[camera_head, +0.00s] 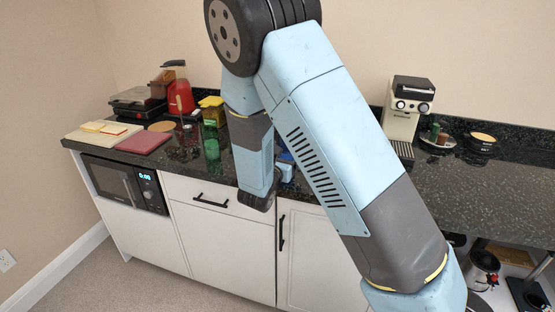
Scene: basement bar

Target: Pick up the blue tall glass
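A small patch of saturated blue (286,157) shows at the counter's front edge, between two links of my arm. It is mostly hidden, and I cannot tell whether it is the blue tall glass. No other blue glass is visible. My arm rises from the lower right, bends at the top and comes down over the counter's front edge. My gripper's fingers are hidden behind my arm, so I cannot see whether they hold anything.
The dark speckled counter (480,195) is mostly clear at right, before a coffee machine (403,108).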

